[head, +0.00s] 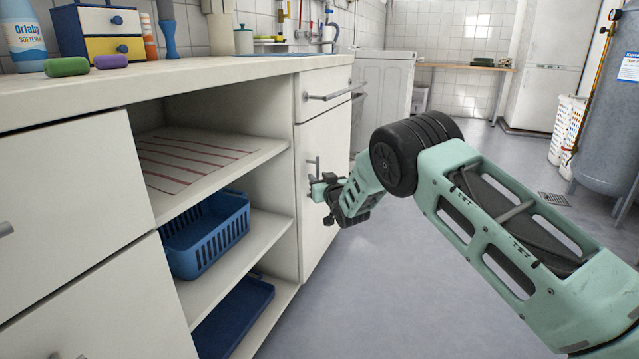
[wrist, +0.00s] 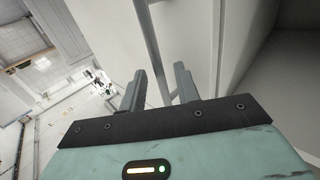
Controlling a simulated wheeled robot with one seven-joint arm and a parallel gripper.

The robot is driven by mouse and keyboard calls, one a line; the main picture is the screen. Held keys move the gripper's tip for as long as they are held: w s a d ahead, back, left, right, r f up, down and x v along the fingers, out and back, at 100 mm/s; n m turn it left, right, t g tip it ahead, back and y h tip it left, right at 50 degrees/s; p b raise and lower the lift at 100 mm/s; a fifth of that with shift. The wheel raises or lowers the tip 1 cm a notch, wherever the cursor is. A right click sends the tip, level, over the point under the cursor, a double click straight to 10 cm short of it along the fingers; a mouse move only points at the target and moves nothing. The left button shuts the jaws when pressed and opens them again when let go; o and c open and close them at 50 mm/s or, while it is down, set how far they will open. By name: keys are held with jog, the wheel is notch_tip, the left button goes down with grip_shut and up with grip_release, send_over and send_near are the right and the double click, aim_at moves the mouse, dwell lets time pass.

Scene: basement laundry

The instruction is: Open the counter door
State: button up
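The counter door (head: 334,133) is the white panel at the right end of the counter, below a drawer, and it looks closed. Its grey vertical bar handle (head: 317,168) shows just above my gripper (head: 318,188), which is at the lower part of the handle. In the wrist view the handle bar (wrist: 151,48) runs down between the two fingers of my gripper (wrist: 158,88). The fingers are apart, with visible gaps beside the bar. My gripper and arm hide part of the door in the head view.
A drawer with a bar handle (head: 335,96) is above the door. Open shelves to the left hold a blue basket (head: 207,236) and a dark blue tray (head: 235,318). Grey floor (head: 375,290) is clear before the counter. A grey tank (head: 612,120) stands at right.

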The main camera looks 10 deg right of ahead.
jog(key=shift+w, duration=0.15)
grip_shut()
